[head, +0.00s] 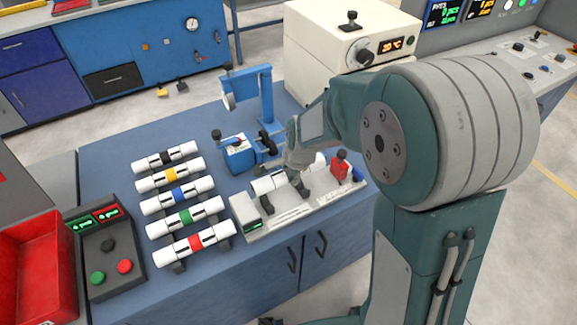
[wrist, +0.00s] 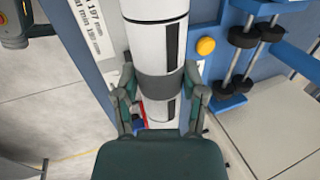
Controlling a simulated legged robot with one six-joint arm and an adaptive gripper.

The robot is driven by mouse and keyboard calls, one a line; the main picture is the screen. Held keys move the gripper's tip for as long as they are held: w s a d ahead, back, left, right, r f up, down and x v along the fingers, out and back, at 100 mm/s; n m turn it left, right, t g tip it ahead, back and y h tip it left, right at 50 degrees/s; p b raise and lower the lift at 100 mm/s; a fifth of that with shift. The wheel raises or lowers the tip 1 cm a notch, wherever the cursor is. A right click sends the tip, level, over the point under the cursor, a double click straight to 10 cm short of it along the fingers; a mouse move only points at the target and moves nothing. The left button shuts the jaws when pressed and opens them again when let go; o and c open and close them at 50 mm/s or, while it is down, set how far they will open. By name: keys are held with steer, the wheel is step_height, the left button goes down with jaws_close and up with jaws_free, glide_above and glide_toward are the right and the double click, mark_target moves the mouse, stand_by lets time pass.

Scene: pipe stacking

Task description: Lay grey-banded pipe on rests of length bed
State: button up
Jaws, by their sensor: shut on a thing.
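The grey-banded pipe (head: 268,184) is white and lies lengthwise over the length bed (head: 278,222), a pale bench unit with a small display at its left end and a red block (head: 341,164) near its right end. My gripper (head: 302,188) is shut on the middle of the pipe from above. In the wrist view the fingers (wrist: 159,92) sit on both sides of the grey band (wrist: 158,88). The rests under the pipe are hidden, so I cannot tell whether it touches them.
Several white pipes with coloured bands, such as the red-banded one (head: 196,242), lie on a rack to the left. A button box (head: 108,248) and red bin (head: 32,250) are farther left. A blue fixture (head: 250,110) and white oven (head: 345,45) stand behind.

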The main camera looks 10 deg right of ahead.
mark_target(287, 193)
steer(key=shift+f, duration=0.85)
steer(key=shift+a+f, duration=0.15)
steer(key=shift+f, duration=0.55)
steer(key=shift+a+f, duration=0.1)
steer(key=shift+f, duration=0.6)
steer(key=shift+d+f, duration=0.2)
steer(key=shift+f, duration=0.4)
steer(key=shift+f, duration=0.35)
steer(key=o, duration=1.3)
steer(key=shift+c, duration=0.2)
steer(key=v, duration=1.2)
